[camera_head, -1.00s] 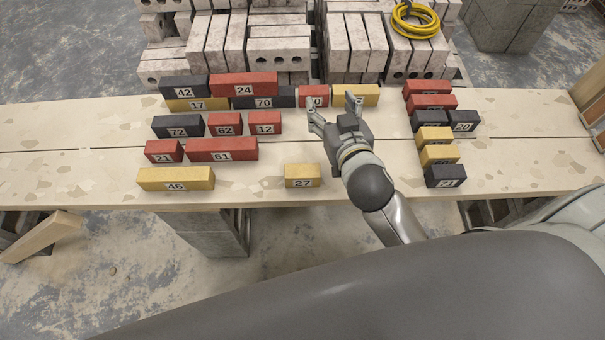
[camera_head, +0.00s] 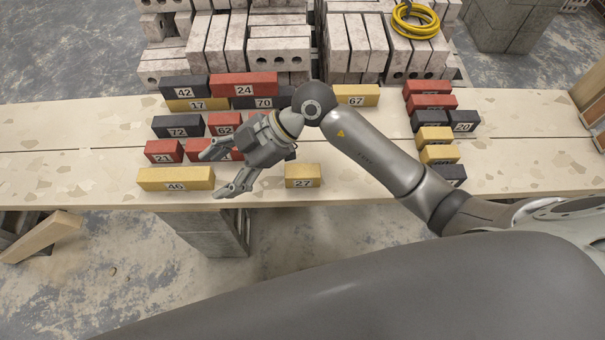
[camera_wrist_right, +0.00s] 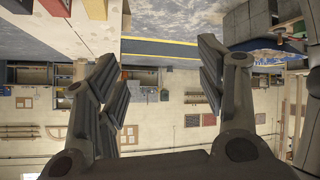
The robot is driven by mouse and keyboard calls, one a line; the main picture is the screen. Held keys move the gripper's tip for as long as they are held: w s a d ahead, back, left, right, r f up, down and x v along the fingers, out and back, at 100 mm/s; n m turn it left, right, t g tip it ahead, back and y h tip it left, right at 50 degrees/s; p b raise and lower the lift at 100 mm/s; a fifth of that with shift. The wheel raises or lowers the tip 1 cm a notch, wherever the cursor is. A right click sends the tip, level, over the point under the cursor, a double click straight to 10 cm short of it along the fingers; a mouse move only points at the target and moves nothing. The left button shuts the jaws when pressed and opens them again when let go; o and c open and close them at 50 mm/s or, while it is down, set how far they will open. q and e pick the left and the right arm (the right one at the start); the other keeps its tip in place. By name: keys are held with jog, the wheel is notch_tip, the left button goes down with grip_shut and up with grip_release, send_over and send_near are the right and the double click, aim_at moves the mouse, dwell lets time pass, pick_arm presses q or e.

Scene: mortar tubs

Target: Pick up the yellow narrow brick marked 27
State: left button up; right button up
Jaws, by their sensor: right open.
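The yellow narrow brick marked 27 (camera_head: 302,176) stands on the wooden bench near its front edge, with its label facing me. My right gripper (camera_head: 216,172) is open and empty. In the head view it appears left of brick 27, over the front of the bench, with its fingers pointing left toward the yellow brick marked 46 (camera_head: 176,179). In the right wrist view the two fingers (camera_wrist_right: 160,85) are spread, with nothing between them but the far wall of the room. Brick 27 cannot be made out there. My left gripper is not in view.
Red, black and yellow bricks stand in rows on the bench (camera_head: 345,186), left and right of the clear middle. My right gripper hides part of the red ones, including brick 61. Grey block stacks (camera_head: 278,50) and a yellow hose coil (camera_head: 415,20) are behind.

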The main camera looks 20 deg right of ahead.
jog(key=w+d+f+m+h, duration=0.2)
jog(key=d+f+h, duration=0.3)
jog(key=d, duration=0.3)
jog(key=m+h, duration=0.3)
jog(key=h, duration=0.3)
send_over(302, 170)
jog(key=f, duration=0.1)
jog(key=shift+m, duration=0.3)
jog(key=f, duration=0.4)
jog(key=shift+s+d+f, duration=0.2)
jog(key=shift+s+f, duration=0.1)
jog(key=shift+f, duration=0.1)
jog(key=shift+w+a+f, duration=0.1)
jog(key=shift+f, duration=1.4)
jog(key=shift+w+a+f, duration=0.1)
jog(key=shift+f, duration=1.35)
jog(key=c, duration=1.3)
jog(key=shift+c, duration=0.5)
jog(key=shift+r, duration=0.15)
